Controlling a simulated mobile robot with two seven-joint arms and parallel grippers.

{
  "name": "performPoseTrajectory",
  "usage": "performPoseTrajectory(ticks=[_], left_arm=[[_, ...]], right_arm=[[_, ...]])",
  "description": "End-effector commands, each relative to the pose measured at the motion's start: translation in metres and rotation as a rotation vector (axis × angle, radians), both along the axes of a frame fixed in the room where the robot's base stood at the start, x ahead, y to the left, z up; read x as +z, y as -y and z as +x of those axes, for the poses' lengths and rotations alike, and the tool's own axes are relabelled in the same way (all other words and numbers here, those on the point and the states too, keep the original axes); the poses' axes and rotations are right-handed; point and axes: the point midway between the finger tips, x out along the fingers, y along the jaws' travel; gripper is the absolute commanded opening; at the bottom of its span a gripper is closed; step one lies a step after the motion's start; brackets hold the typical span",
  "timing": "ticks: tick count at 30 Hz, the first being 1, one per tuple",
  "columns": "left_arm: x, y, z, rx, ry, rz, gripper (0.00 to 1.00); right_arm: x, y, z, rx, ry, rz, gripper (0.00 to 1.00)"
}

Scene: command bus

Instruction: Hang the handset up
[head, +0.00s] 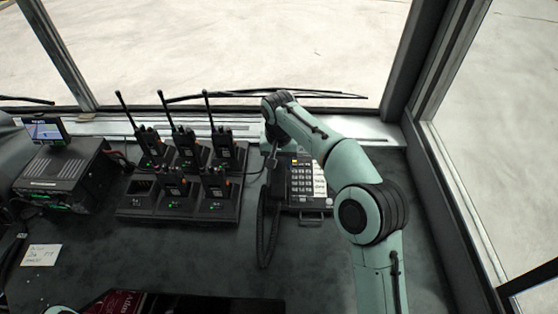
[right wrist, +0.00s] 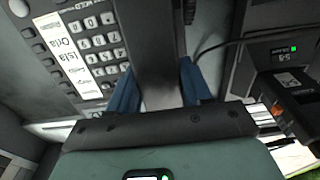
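The desk phone (head: 307,182) has a keypad and stands on the dark desk, right of the radio charger. In the right wrist view its keypad (right wrist: 95,45) fills the upper left. The dark handset (right wrist: 155,45) lies between the two blue fingers of my right gripper (right wrist: 158,90), which press against its sides. In the head view the handset (head: 277,178) shows along the phone's left side, partly hidden by my right gripper (head: 270,145). I cannot tell whether it touches the cradle. A coiled cord (head: 267,232) hangs in a loop beside the phone.
A charger (head: 150,213) with several radios stands close left of the phone, some with tall antennas. A black radio unit (head: 65,172) with a small screen is at the far left. The windscreen ledge (head: 370,132) lies behind. Open desk lies in front of the charger.

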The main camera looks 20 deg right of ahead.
Motion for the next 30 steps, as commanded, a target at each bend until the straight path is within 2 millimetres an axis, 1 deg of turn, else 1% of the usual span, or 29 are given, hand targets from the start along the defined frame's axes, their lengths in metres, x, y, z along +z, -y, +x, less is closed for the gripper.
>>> performPoseTrajectory(ticks=[1,2,3,11,14,15,17,20,24,30], left_arm=[[0.0,0.0,0.0,0.0,0.0,0.0,0.0],[0.0,0.0,0.0,0.0,0.0,0.0,0.0],[0.0,0.0,0.0,0.0,0.0,0.0,0.0],[0.0,0.0,0.0,0.0,0.0,0.0,0.0],[-0.002,0.0,-0.004,-0.003,-0.011,-0.001,0.0],[-0.002,0.0,-0.006,-0.003,-0.02,-0.002,0.0],[0.001,0.0,-0.006,-0.003,-0.02,-0.002,0.0],[0.006,0.0,-0.007,-0.005,-0.025,-0.003,0.0],[0.015,0.001,-0.011,-0.008,-0.04,-0.007,0.0],[0.027,0.0,-0.013,-0.011,-0.054,-0.008,0.0]], right_arm=[[0.0,0.0,0.0,0.0,0.001,0.0,0.62],[0.0,0.0,0.0,0.0,0.001,0.0,0.72],[0.0,0.0,0.0,0.0,0.001,0.0,0.79],[0.0,0.0,0.0,0.0,-0.001,0.0,0.79],[0.0,0.0,0.0,0.0,-0.001,0.0,0.79],[0.003,0.0,0.0,0.0,0.001,0.0,0.79],[0.013,-0.001,0.0,0.0,0.004,0.0,0.79],[0.034,-0.002,-0.002,0.0,0.006,0.001,0.79],[0.069,-0.004,-0.004,0.001,0.006,0.001,0.79],[0.11,-0.005,-0.008,0.0,0.005,0.001,0.79]])
